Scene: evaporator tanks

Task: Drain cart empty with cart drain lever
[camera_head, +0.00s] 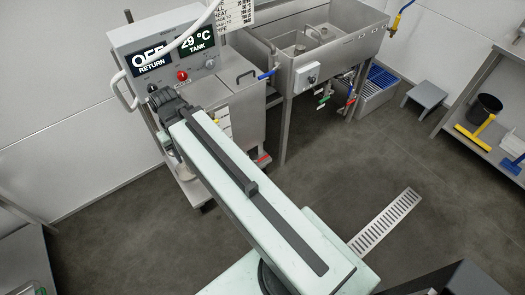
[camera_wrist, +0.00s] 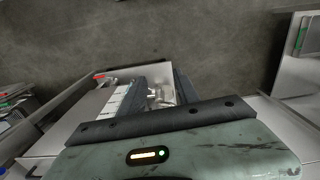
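The cart (camera_head: 238,110) is a steel tank with a control box (camera_head: 165,62) reading OFF RETURN and 29 °C TANK. A small red handle (camera_head: 263,158), which looks like the drain lever, sits low at the cart's right side. A red tip also shows in the wrist view (camera_wrist: 103,75), left of my fingers. My gripper (camera_wrist: 162,92) points down beside the cart. Its dark fingers stand apart, with metal fittings visible between or below them; I cannot tell contact. In the head view my arm hides the fingers. The water level in the cart cannot be seen.
A steel sink unit (camera_head: 310,50) with blue, red and green valve handles stands to the cart's right. A blue crate (camera_head: 378,85), a grey step stool (camera_head: 425,95) and a shelf (camera_head: 480,140) stand farther right. A floor grate (camera_head: 385,220) lies in open dark floor.

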